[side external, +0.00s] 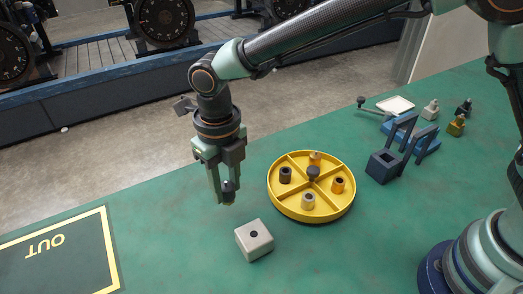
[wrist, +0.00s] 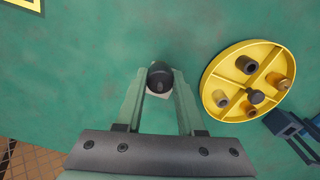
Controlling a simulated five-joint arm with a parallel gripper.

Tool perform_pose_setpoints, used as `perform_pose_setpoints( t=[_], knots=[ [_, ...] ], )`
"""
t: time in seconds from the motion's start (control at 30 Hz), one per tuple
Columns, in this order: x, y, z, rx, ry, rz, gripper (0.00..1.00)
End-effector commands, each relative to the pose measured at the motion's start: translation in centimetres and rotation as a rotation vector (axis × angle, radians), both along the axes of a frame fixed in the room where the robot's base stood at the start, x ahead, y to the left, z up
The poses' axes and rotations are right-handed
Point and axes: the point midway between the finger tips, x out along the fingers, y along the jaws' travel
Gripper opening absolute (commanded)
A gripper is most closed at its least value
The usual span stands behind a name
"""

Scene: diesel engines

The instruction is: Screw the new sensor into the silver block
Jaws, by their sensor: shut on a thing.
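My gripper (side external: 224,194) points down over the bench and is shut on a dark sensor (side external: 229,187). The sensor has a small yellowish tip below; its rounded dark top shows between the fingers in the wrist view (wrist: 160,76). The silver block (side external: 262,243) sits on the green bench, with a dark round hole in its top face. In the side view the sensor hangs in the air above the bench, apart from the block, up and left of it. In the wrist view the sensor and fingers hide most of the block; only a pale edge shows.
A round yellow divided tray (side external: 311,218) holds several small cylindrical parts and stands right of the block. A blue fixture (side external: 384,166) and several small fittings are farther right. A marked OUT area (side external: 58,250) lies at the left. Bench between it and the block is clear.

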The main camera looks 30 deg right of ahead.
Motion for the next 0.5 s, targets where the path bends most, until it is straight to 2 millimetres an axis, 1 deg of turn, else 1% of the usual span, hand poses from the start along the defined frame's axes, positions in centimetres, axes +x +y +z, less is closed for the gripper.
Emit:
perform_pose_setpoints(
  t=[0.03, 0.2, 0.33, 0.5],
  knots=[
    [-1.1, -0.3, 0.8, 0.002, -0.003, 0.042, 0.0],
    [-4.0, -1.5, 2.3, 0.001, -0.001, 0.162, 0.0],
    [-5.3, -2.0, 2.8, 0.0, -0.001, 0.217, 0.0],
    [-5.8, -2.3, 2.7, 0.0, 0.001, 0.241, 0.0]
  ],
)
